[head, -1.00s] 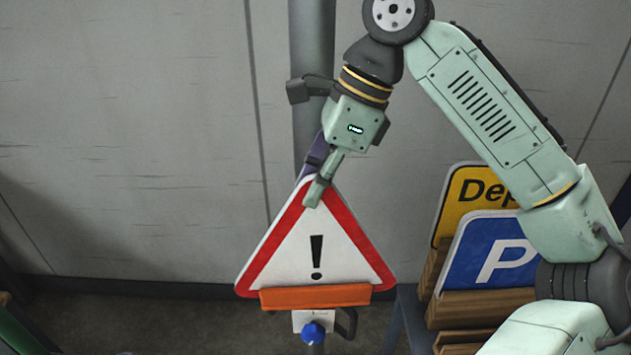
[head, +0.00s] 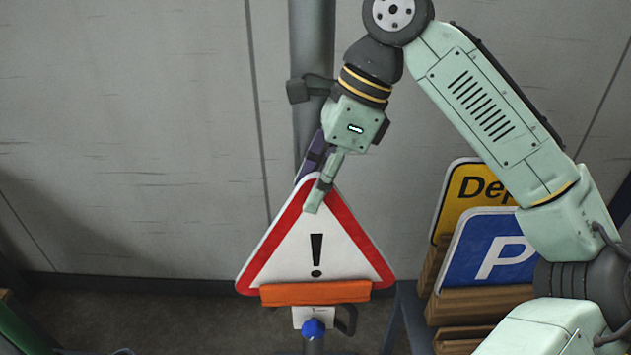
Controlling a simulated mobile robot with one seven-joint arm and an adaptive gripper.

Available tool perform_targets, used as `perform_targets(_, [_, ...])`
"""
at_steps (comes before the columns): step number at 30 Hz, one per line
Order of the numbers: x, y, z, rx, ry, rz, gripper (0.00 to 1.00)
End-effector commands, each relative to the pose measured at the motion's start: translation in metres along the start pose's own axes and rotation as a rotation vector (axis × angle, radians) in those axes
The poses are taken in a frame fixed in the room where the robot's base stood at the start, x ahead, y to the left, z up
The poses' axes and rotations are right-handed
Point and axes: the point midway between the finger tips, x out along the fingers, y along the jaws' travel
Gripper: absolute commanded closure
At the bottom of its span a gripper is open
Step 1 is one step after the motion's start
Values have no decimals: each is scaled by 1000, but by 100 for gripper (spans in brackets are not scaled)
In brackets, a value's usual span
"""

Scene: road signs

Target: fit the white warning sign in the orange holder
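The white warning sign (head: 345,258) is a triangle with a red border and a black exclamation mark. It stands point up, with its bottom edge at the orange holder (head: 316,292), whose front bar covers the middle of that edge. The sign's two lower corners stick out past the holder's ends. My gripper (head: 312,190) is at the sign's top corner. One green finger lies over the front face; the other finger is mostly hidden behind the sign. It appears closed on the top corner.
A blue parking sign (head: 487,262) and a yellow sign (head: 465,190) stand in wooden racks (head: 470,308) at the right. A grey pole (head: 312,40) rises behind the sign. A blue knob (head: 313,328) sits below the holder. The wall at left is clear.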

Motion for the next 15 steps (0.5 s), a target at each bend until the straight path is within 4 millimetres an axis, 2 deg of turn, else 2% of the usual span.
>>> perform_targets(8, [-6, 0, 0, 1, 1, 0, 64])
perform_targets(11, [-19, -1, 0, 1, 1, -2, 64])
perform_targets(15, [-49, 0, 1, 0, 1, -2, 64])
